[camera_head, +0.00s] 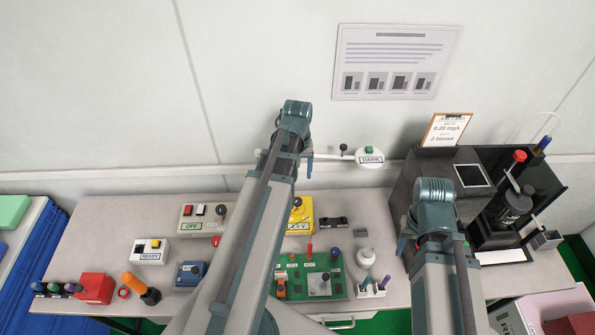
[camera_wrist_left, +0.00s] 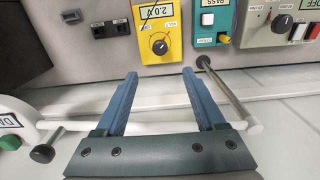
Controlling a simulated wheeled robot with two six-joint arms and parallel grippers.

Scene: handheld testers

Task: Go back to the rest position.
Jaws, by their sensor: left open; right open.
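My left arm reaches up across the middle of the head view, with its left gripper (camera_head: 287,160) near the back wall, mostly hidden by the arm. In the left wrist view the left gripper (camera_wrist_left: 158,75) is open, its two blue fingers apart with nothing held between them. A white bar (camera_wrist_left: 165,127) crosses the view at the fingers; whether it touches them I cannot tell. My right gripper (camera_head: 437,235) is at the right, in front of a dark machine, and is largely hidden by its own arm; no held thing shows.
A white unit labelled DARK (camera_head: 370,157) is by the wall. A yellow meter (camera_head: 300,215), green board (camera_head: 330,275), grey OFF box (camera_head: 202,215) and READY box (camera_head: 150,252) stand on the table (camera_head: 100,225). The dark machine (camera_head: 410,180) is close to my right arm.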

